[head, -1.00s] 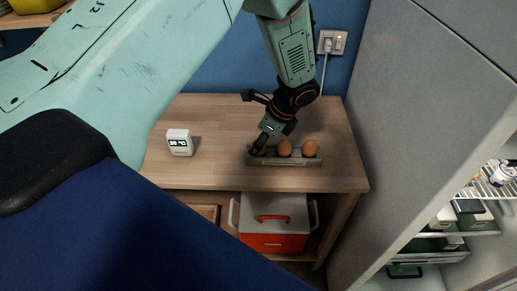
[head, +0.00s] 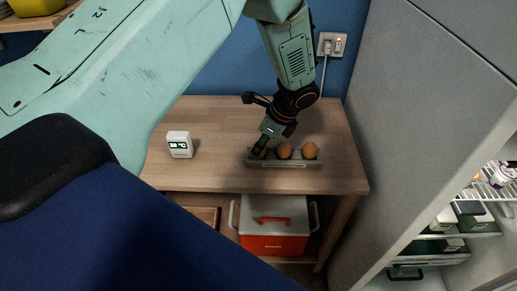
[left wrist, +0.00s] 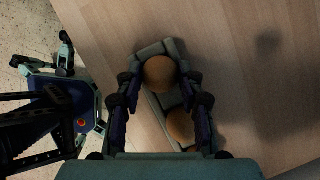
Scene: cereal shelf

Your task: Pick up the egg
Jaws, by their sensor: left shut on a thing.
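A grey egg holder (head: 284,164) sits near the front of the wooden table, with brown eggs in a row. The middle egg (head: 284,150) and the right egg (head: 310,150) show clearly. My left gripper (head: 259,151) reaches down over the holder's left end and mostly hides the egg there. In the left wrist view, its fingers (left wrist: 159,84) are shut on the end egg (left wrist: 159,72), which appears still seated in the holder (left wrist: 152,49). A second egg (left wrist: 180,126) shows lower between the fingers. My right gripper is not in view.
A white digital thermometer (head: 180,145) stands on the wooden table (head: 215,120) to the left. A red and grey cooler (head: 273,240) is on the shelf below. An open fridge (head: 440,90) is close on the right. The back of the tabletop is clear.

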